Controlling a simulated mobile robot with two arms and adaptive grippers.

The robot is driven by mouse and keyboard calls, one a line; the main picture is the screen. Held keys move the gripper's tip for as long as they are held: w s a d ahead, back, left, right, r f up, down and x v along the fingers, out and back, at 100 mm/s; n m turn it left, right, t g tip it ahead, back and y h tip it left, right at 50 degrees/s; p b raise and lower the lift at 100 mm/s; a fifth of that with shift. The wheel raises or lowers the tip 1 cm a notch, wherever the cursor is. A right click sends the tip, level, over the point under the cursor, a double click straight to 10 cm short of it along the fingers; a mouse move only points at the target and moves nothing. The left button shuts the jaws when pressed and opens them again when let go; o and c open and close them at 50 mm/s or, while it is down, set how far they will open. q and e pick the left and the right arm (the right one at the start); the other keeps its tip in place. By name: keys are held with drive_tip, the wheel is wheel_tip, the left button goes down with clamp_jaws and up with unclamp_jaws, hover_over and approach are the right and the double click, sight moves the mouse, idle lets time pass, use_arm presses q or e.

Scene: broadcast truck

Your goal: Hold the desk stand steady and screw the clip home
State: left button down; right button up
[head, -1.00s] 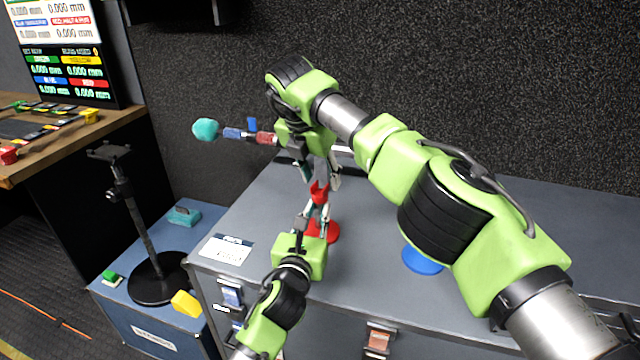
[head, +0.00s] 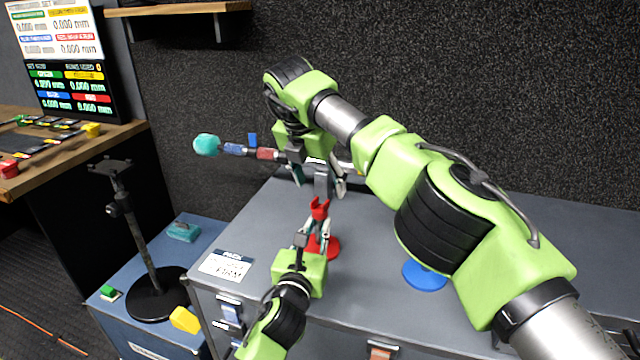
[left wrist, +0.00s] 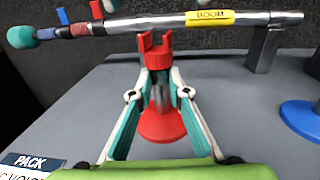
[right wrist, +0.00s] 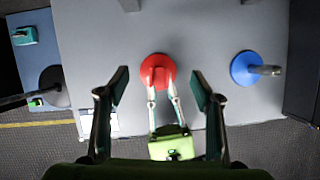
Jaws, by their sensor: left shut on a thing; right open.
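The red desk stand has a round base (head: 329,248) on the grey case top and a red forked clip (head: 319,207) at its upper end. In the left wrist view the clip (left wrist: 155,52) stands upright above the base (left wrist: 162,127). My left gripper (head: 313,236) is shut on the stand below the clip, its fingers on either side. My right gripper (head: 318,180) is open and empty above the clip. In the right wrist view its fingers are wide apart, with the red base (right wrist: 158,68) beyond them. The clip's thread is hidden.
A boom pole (left wrist: 130,25) with a teal foam end (head: 206,145) runs behind the stand on a grey post (left wrist: 263,50). A blue round base (head: 425,276) stands to the right. A black stand (head: 150,270) is on the blue case at left. A screen (head: 68,75) is upper left.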

drive_tip(key=v, duration=1.1)
drive_tip(key=shift+s, duration=0.1)
use_arm(q)
drive_tip(key=c, duration=1.8)
unclamp_jaws()
drive_tip(key=shift+c, duration=0.2)
drive_tip(key=v, duration=1.2)
